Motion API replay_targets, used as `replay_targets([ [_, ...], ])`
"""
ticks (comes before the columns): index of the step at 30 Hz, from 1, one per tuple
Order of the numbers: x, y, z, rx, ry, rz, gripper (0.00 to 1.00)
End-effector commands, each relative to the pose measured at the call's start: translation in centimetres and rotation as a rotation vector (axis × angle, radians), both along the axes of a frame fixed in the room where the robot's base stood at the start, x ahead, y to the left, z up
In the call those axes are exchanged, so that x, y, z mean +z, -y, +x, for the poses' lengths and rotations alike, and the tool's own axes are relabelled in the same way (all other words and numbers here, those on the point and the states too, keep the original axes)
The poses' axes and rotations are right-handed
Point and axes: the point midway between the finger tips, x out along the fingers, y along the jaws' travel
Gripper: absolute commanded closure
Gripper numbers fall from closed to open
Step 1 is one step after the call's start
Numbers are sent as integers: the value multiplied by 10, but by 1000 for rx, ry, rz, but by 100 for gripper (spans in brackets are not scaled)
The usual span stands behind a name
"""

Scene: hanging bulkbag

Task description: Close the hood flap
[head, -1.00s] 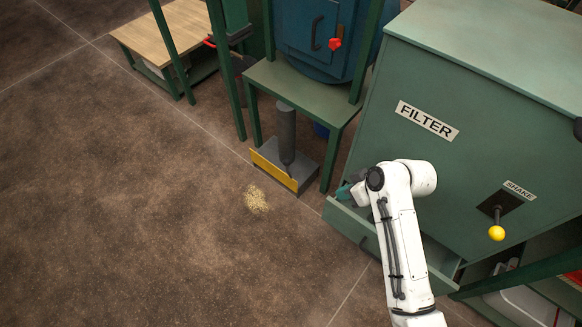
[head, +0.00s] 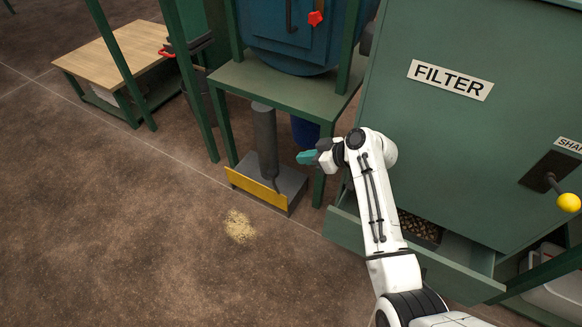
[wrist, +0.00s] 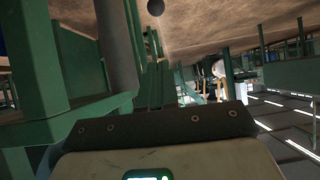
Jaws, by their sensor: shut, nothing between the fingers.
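A yellow flap (head: 256,188) runs along the front edge of a low grey hood (head: 290,183) on the floor. A dark grey upright duct (head: 265,145) rises from the hood beneath the green stand. The flap looks raised on edge and slightly tilted; its exact angle is hard to tell. My gripper (head: 307,157), with teal fingers, is shut and empty. It is in the air to the right of the duct, apart from the flap in the picture. The wrist view shows the dark gripper mount and green stand parts, but I cannot make out the flap there.
The green filter cabinet (head: 450,140) stands close on the right, its lower drawer (head: 440,272) pulled out with brown material inside. A yellow-knobbed lever (head: 568,202) projects from it. The green stand (head: 285,88) overhangs the hood. A pale spill (head: 240,226) lies on open floor at left.

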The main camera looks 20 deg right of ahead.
Motion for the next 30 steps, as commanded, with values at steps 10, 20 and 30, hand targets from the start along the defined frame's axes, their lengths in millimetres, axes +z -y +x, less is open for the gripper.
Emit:
replay_targets([
  [10, -40, -33, 40, 3, -4, 1, 100],
  [20, -79, -52, 64, 1, -5, 0, 100],
  [30, -92, -54, 66, 0, -3, -1, 100],
])
